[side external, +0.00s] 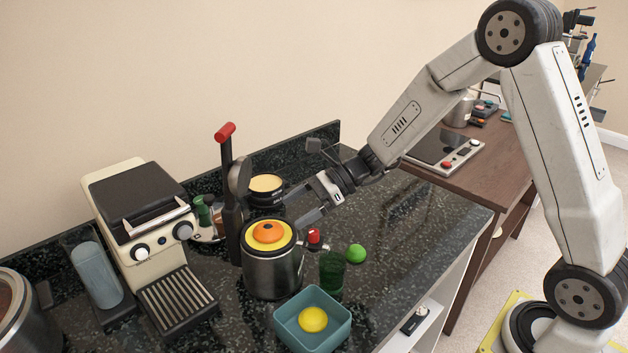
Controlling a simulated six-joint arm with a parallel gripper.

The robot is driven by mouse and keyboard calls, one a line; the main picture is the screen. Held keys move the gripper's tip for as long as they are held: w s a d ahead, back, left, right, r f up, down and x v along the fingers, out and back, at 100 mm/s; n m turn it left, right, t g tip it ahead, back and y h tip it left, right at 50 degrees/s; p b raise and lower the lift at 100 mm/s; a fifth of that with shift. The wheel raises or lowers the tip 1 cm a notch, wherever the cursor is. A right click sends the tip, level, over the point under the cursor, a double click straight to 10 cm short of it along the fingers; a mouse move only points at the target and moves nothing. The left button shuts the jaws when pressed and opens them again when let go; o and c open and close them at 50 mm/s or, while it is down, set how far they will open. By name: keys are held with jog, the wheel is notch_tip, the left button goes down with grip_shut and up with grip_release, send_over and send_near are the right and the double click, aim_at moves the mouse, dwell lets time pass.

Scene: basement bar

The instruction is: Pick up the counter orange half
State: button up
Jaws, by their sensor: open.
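A rounded orange piece (269,231), which looks like an orange half, sits on a yellow ring at the top of a steel pot-like container (271,273) on the dark counter. I cannot tell for sure that it is the counter orange half. My gripper (298,206) is open and appears empty, above and a little to the right of the orange piece, apart from it. Its fingers point down and to the left.
A tall press (229,185) with a red handle stands close left of my gripper. A dark round pan (267,188) is behind. A green glass (332,272), green ball (356,253) and teal bowl (341,324) with a yellow piece (313,319) are in front.

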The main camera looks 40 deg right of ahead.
aim_at(277, 221)
jog(key=shift+x, duration=2.65)
jog(key=c, duration=1.1)
jog(key=shift+r, duration=0.15)
jog(key=shift+r, duration=0.8)
jog(key=shift+s+d+r, duration=0.5)
jog(key=shift+s+r, duration=1.35)
jog(key=shift+s, duration=0.45)
jog(key=shift+s+d+r, duration=0.5)
jog(key=shift+s+r, duration=1.35)
jog(key=shift+s, duration=0.4)
jog(key=shift+s+d+r, duration=0.5)
jog(key=shift+s+r, duration=1.35)
jog(key=shift+s, duration=0.45)
